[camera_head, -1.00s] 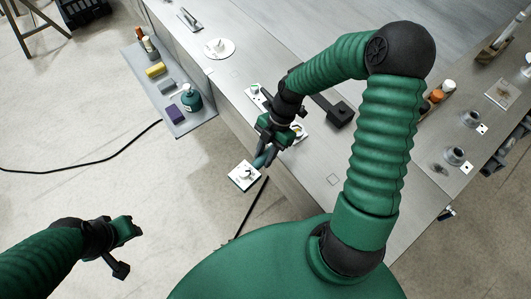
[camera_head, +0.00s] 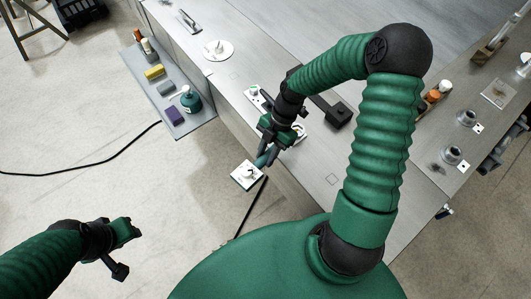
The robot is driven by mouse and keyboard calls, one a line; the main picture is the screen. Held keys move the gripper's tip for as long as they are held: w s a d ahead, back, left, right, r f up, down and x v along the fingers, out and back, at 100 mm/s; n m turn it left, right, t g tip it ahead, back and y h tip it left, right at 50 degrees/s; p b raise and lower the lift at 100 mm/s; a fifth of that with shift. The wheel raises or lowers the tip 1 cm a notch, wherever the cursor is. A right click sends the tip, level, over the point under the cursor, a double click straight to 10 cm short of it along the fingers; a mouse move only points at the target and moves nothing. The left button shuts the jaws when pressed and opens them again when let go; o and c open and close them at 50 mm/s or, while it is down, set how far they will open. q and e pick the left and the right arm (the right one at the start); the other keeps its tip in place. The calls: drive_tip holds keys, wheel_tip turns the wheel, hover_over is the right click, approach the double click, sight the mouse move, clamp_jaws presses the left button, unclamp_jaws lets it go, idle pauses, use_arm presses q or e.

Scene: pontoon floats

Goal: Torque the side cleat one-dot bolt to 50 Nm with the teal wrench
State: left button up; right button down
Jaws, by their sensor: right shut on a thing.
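My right gripper (camera_head: 270,148) is over the bench's near side edge, shut on the teal wrench (camera_head: 263,159), of which only a short teal part shows. The wrench's lower end is at the white side plate (camera_head: 240,181), just off the bench edge. A small dark and metal fitting (camera_head: 249,174) sits on the plate. I cannot tell whether the wrench is seated on a bolt, and the dot marks there are too small to read. My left gripper (camera_head: 127,231) is over the floor at lower left, away from everything; its jaw opening is unclear.
A white disc (camera_head: 217,50) lies on the bench. Metal fittings (camera_head: 453,154) with dotted tags stand at right. A black cable crosses the floor.

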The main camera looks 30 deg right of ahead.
drive_tip(key=shift+a, duration=0.15)
drive_tip(key=shift+d+f+b, duration=0.2)
drive_tip(key=shift+f+b, duration=0.1)
drive_tip(key=shift+f, duration=0.15)
drive_tip(key=shift+a+f+b, duration=0.1)
drive_tip(key=shift+f+b, duration=0.25)
drive_tip(key=shift+f, duration=0.25)
drive_tip(key=shift+w, duration=0.15)
idle(0.3)
drive_tip(key=shift+w+a+m+t, duration=0.1)
drive_tip(key=shift+w+m+t, duration=0.2)
drive_tip(key=shift+w+m, duration=0.25)
drive_tip(key=shift+w, duration=0.2)
drive_tip(key=shift+w+a+m, duration=0.1)
drive_tip(key=shift+w+m, duration=0.25)
drive_tip(key=shift+w, duration=0.1)
idle(0.4)
drive_tip(key=shift+w, duration=0.15)
